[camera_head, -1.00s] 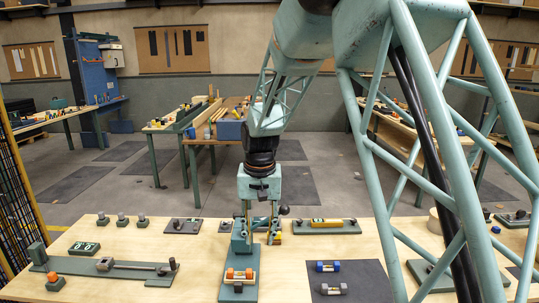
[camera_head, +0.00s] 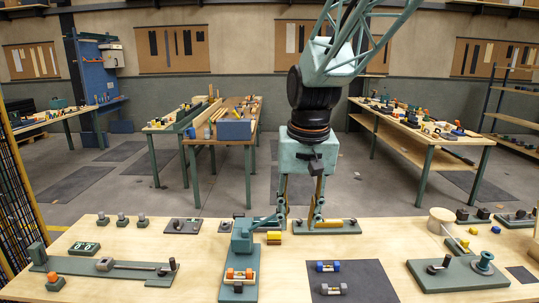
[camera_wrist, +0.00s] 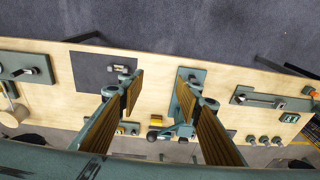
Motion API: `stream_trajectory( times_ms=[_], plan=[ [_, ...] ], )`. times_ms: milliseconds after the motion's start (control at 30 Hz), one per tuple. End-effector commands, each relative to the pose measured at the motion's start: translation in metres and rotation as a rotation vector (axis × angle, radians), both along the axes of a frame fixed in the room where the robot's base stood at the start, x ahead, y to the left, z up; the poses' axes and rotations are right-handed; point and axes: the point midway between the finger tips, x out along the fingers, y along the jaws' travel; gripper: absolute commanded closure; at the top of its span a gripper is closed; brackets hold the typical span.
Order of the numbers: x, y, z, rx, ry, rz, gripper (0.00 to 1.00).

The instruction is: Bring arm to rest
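My gripper (camera_head: 300,222) hangs pointing down over the wooden worktable (camera_head: 160,236), its two fingers spread apart with nothing between them. In the wrist view the fingers (camera_wrist: 157,96) show as two ribbed pads with bare table between them. In the head view the fingertips overlap the far part of the table, near a yellow bar on a grey plate (camera_head: 335,231) and a small yellow block (camera_head: 274,238). I cannot tell how high they are above the surface. A green press-like fixture (camera_head: 241,237) holding an orange-capped part (camera_head: 239,274) stands to the left of the fingers.
A lever fixture (camera_head: 135,266) lies at left, and a plate with a spool (camera_head: 458,273) at right. Other benches stand behind.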

Motion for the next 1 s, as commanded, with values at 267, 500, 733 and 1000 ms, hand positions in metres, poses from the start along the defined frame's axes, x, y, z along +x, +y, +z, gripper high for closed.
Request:
stream_trajectory(
  times_ms=[267,500,733,1000],
  plan=[
    [-0.041,-0.027,0.030,0.001,-0.026,-0.001,0.68],
    [-0.076,-0.047,0.050,0.000,-0.048,-0.002,0.68],
    [-0.113,-0.065,0.065,-0.002,-0.067,-0.003,0.68],
    [-0.156,-0.084,0.078,-0.005,-0.092,-0.003,0.68]
  ],
)
